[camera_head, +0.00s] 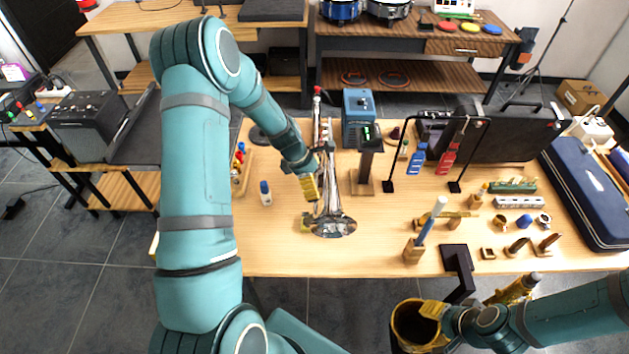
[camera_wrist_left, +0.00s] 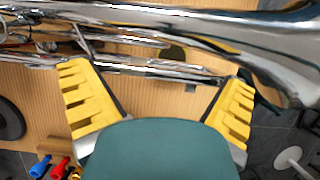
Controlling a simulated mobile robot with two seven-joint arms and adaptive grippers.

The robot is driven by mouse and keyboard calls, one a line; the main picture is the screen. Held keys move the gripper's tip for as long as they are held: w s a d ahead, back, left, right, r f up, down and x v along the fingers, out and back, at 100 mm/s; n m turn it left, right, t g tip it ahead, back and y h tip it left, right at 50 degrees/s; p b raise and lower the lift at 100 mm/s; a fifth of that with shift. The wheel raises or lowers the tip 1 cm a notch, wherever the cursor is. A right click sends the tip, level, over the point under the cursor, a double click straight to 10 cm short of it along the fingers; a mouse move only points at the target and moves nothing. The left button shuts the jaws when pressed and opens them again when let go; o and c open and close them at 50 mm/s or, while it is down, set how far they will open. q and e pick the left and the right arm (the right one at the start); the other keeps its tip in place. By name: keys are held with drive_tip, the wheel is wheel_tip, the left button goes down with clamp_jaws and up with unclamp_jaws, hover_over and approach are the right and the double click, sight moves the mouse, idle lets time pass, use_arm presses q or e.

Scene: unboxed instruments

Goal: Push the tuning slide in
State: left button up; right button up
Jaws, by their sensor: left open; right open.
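A silver brass instrument lies lengthwise on the table, its bell (camera_head: 334,226) toward the front edge and its long tubes running back. My left gripper (camera_head: 309,187) is at these tubes, just behind the bell. In the left wrist view, the two yellow fingers of my left gripper (camera_wrist_left: 157,82) are spread wide apart. Shiny silver tubing (camera_wrist_left: 140,68) crosses in front of them, and nothing is clamped. I cannot tell which bend is the tuning slide; my arm partly hides the instrument. My right gripper (camera_head: 480,299) is open and empty, low at the front right, beyond the table edge.
A blue-white bottle (camera_head: 265,193) stands left of the instrument. A black stand with a wooden base (camera_head: 362,183) and a blue box (camera_head: 358,112) are to its right. A dark blue case (camera_head: 585,190) lies at the far right.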

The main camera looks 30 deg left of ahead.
use_arm(q)
drive_tip(key=v, duration=1.2)
drive_tip(key=shift+s, duration=0.1)
drive_tip(key=shift+c, duration=1.2)
drive_tip(key=shift+s+d+f+n+h, duration=0.2)
drive_tip(key=shift+s+f+n+h, duration=0.4)
drive_tip(key=shift+s+f, duration=0.45)
drive_tip(key=c, duration=0.8)
drive_tip(key=shift+o, duration=0.2)
drive_tip(key=s+a+f+n+t+h+b, duration=0.15)
drive_tip(key=s+f+n+t, duration=0.3)
drive_tip(key=n, duration=0.55)
drive_tip(key=s+a+f+n+t+h+b, duration=0.1)
drive_tip(key=s+f+n+t+h, duration=0.25)
drive_tip(key=n+t, duration=0.45)
drive_tip(key=w+d, duration=0.2)
drive_tip(key=w, duration=0.1)
drive_tip(key=w+d+f+n+g, duration=0.1)
drive_tip(key=w+d, duration=0.2)
drive_tip(key=w+d+f+n, duration=0.1)
drive_tip(key=w+d, duration=0.2)
drive_tip(key=w, duration=0.1)
drive_tip(key=shift+f+g+y, duration=0.2)
drive_tip(key=shift+g+y, duration=0.1)
drive_tip(key=shift+g, duration=0.05)
clamp_jaws()
